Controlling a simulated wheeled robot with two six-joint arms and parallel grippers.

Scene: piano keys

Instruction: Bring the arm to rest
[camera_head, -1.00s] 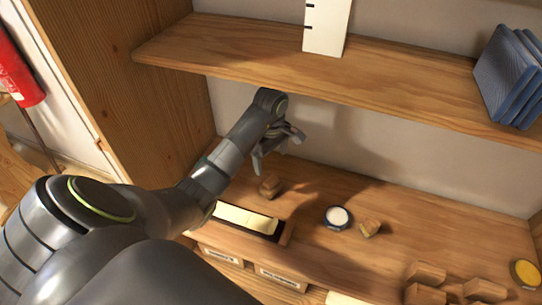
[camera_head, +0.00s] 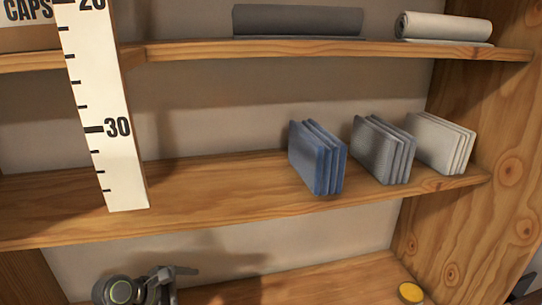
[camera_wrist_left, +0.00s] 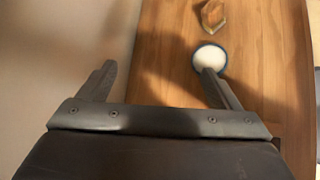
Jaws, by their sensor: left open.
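My left gripper (camera_head: 175,282) shows at the bottom left of the head view, low in front of the back wall and under the middle shelf. Most of its arm is out of the frame. In the left wrist view its two fingers (camera_wrist_left: 159,72) stand wide apart with nothing between them. The right fingertip overlaps a white round piece with a blue rim (camera_wrist_left: 209,55) in the picture; I cannot tell how far apart they are. My right gripper is not in view.
A wooden block (camera_wrist_left: 213,15) lies beyond the round piece. The middle shelf (camera_head: 230,205) holds blue (camera_head: 317,158), grey (camera_head: 383,150) and pale (camera_head: 441,143) folded stacks. A ruled white board (camera_head: 104,110) stands left. A yellow round lid (camera_head: 411,292) sits low right.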

